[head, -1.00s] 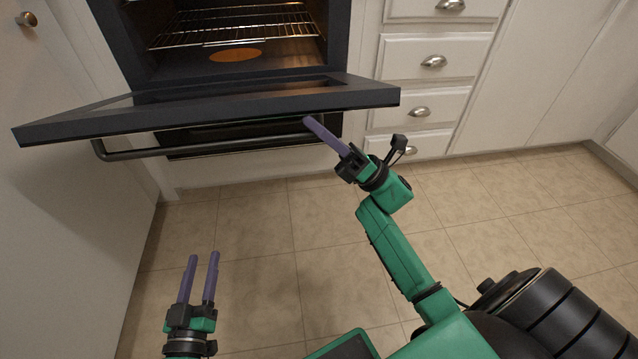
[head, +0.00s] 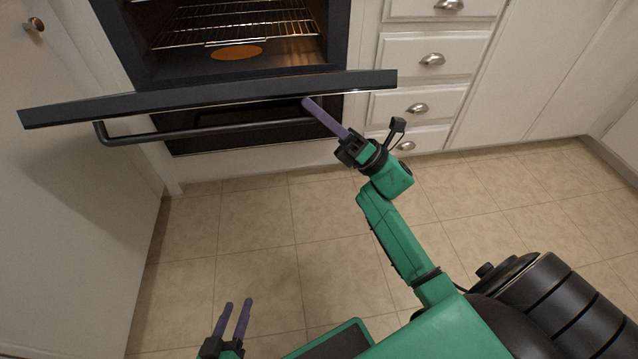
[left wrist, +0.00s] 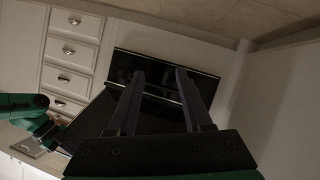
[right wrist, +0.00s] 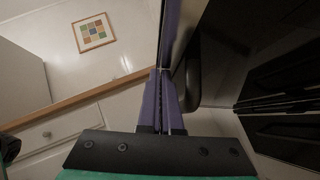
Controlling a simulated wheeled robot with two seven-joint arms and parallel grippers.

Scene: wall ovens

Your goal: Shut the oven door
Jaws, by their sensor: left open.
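The oven door (head: 215,97) is partly open in the head view, hinged low and seen nearly edge-on in front of the lit oven cavity (head: 240,28). Its bar handle (head: 200,131) hangs on the outer side below it. My right gripper (head: 306,101) has its purple fingers together, tips at the door's underside near its right part. In the right wrist view the fingers (right wrist: 162,72) are close together beside the door and the dark handle (right wrist: 192,82). My left gripper (head: 238,302) is open and empty, low over the floor, away from the door.
White drawers (head: 428,70) with metal cup pulls stand right of the oven. A white cabinet side (head: 60,230) closes off the left. The tiled floor (head: 260,230) in front is clear. A wire rack (head: 235,25) is inside the oven.

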